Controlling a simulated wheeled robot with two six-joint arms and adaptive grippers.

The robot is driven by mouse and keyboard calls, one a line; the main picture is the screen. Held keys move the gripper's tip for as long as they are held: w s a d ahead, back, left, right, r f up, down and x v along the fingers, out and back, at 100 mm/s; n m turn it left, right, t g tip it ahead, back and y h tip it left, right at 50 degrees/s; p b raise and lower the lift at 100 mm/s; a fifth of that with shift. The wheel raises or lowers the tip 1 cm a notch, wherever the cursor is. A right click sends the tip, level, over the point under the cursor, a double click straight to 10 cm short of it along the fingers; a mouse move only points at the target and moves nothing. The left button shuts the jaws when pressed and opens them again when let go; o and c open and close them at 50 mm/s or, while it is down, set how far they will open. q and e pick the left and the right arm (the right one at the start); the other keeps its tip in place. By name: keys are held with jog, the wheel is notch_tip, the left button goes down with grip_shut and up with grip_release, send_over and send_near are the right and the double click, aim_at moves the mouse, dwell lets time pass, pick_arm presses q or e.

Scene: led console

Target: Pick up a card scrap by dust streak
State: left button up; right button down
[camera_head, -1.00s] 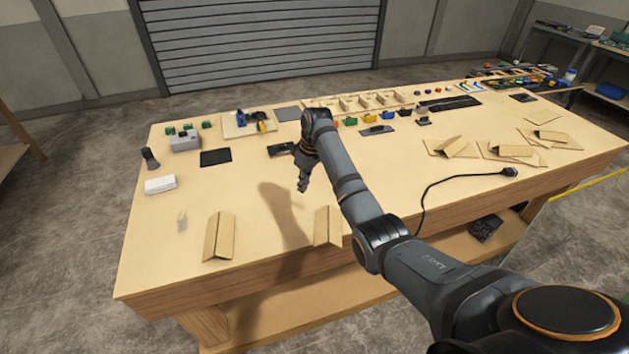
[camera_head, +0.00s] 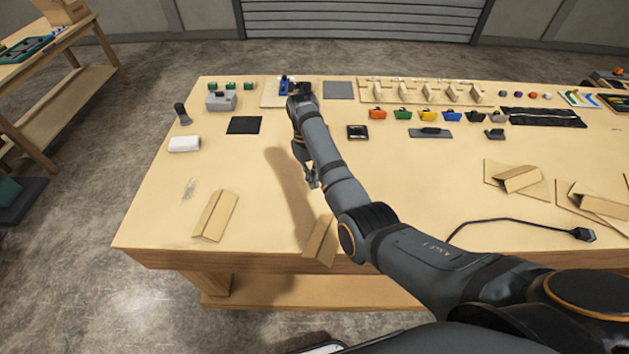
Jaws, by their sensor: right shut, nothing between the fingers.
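A folded tan card scrap (camera_head: 215,216) lies near the table's front left edge. The grey dust streak (camera_head: 188,189) is a faint smudge just up and left of it. A second card scrap (camera_head: 321,239) lies at the front edge, partly behind my right arm. My right gripper (camera_head: 312,182) is shut and empty, pointing down above the table, to the right of the first scrap and apart from it. The arm hides part of the gripper. My left gripper is not in view.
More card pieces (camera_head: 519,179) lie at the right. A black cable (camera_head: 510,221) runs along the front right. A white block (camera_head: 184,144), a black mat (camera_head: 244,125) and a row of coloured bins (camera_head: 428,115) stand further back. The table's left middle is mostly clear.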

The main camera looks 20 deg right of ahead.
jog(key=b+x, duration=0.1)
jog(key=x, duration=0.2)
jog(key=shift+w+d+f, duration=0.1)
jog(key=shift+d+f, duration=0.1)
jog(key=x, duration=0.2)
jog(key=shift+d+f, duration=0.15)
jog(key=shift+f, duration=0.15)
jog(key=s+p, duration=0.3)
jog(key=shift+s+r, duration=0.3)
jog(key=shift+s, duration=0.1)
jog(key=shift+s+d+f, duration=0.1)
jog(key=shift+s+d, duration=0.1)
jog(key=shift+s, duration=0.15)
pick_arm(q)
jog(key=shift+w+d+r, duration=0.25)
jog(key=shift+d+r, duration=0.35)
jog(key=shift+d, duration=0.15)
pick_arm(e)
jog(key=shift+w+f, duration=0.15)
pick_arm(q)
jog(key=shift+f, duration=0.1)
pick_arm(e)
jog(key=shift+w, duration=0.15)
